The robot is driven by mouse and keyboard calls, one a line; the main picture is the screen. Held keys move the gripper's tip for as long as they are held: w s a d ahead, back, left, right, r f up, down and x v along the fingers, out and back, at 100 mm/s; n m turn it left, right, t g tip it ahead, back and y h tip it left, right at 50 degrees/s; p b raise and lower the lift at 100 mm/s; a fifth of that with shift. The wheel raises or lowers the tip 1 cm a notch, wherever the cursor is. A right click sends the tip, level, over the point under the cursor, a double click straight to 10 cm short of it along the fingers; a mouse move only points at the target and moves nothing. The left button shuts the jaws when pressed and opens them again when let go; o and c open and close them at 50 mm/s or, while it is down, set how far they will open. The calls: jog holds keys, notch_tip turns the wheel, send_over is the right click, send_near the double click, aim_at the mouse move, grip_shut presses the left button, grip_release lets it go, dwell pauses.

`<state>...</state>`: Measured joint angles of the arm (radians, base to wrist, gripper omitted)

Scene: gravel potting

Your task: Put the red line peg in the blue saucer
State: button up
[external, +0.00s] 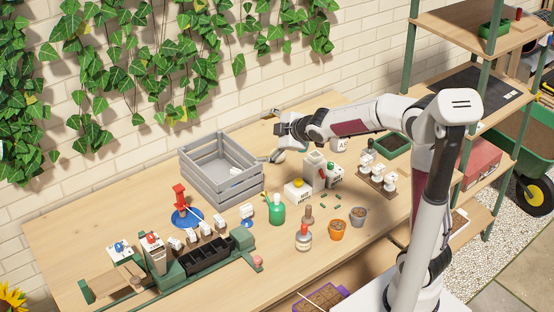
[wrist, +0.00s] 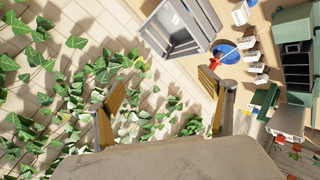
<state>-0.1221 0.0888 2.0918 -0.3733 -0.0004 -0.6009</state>
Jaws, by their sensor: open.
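A red upright piece (external: 180,196), which looks like the red line peg, stands at the blue saucer (external: 178,222) on the left half of the bench. From this angle it appears to rise from inside the saucer; its foot is not clear.
A grey slatted crate (external: 222,172) stands right of the saucer. A green rack with a black tray (external: 207,259) is in front. A green bottle (external: 277,210), orange pot (external: 337,230) and grey pot (external: 357,217) crowd the middle. The ivy wall (external: 150,100) is close behind.

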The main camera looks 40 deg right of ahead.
jog(key=s+d+m+g, duration=0.1)
jog(key=s+m, duration=0.3)
jog(key=s, duration=0.8)
jog(key=s+d+f+m+g+h, duration=0.1)
jog(key=s+d+m+g, duration=0.1)
jog(key=s, duration=1)
jog(key=s+d+m+g, duration=0.2)
jog(key=s+d+m, duration=0.2)
jog(key=s, duration=0.8)
jog(key=m, duration=0.2)
jog(key=shift+f+m, duration=0.3)
jog(key=shift+f, duration=0.1)
